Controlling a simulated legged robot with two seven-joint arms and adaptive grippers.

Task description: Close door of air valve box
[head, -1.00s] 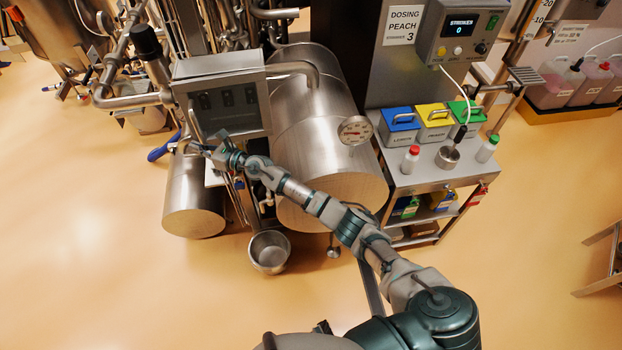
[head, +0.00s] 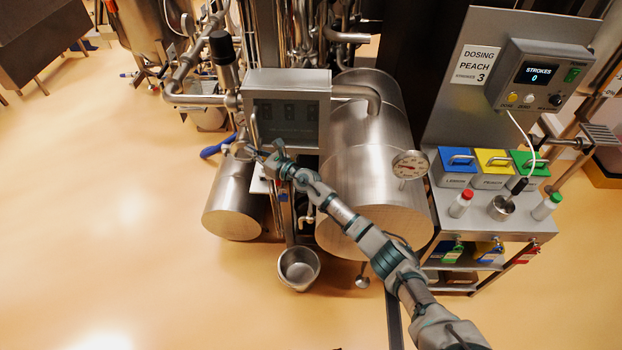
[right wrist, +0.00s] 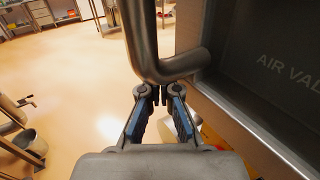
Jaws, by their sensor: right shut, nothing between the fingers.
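The air valve box (head: 262,76) is a steel cabinet left of the big tank in the head view. Its door (head: 290,122) has a dark window with dim shapes behind it, and it lies across the box front; I cannot tell whether a gap is left. In the right wrist view the dark window (right wrist: 285,55) carries partly cut-off lettering. A bent steel handle (right wrist: 145,45) joins the door frame. My right gripper (right wrist: 155,92) is shut and empty, its tips just below the handle's bend; contact is unclear. In the head view this gripper (head: 258,152) is at the box's lower left corner. My left gripper is not in view.
A large steel tank (head: 375,165) with a dial gauge (head: 410,165) stands right of the box. A smaller cylinder (head: 233,200) and a blue lever (head: 216,147) are below left. A steel pot (head: 299,267) is below. Floor at left is clear.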

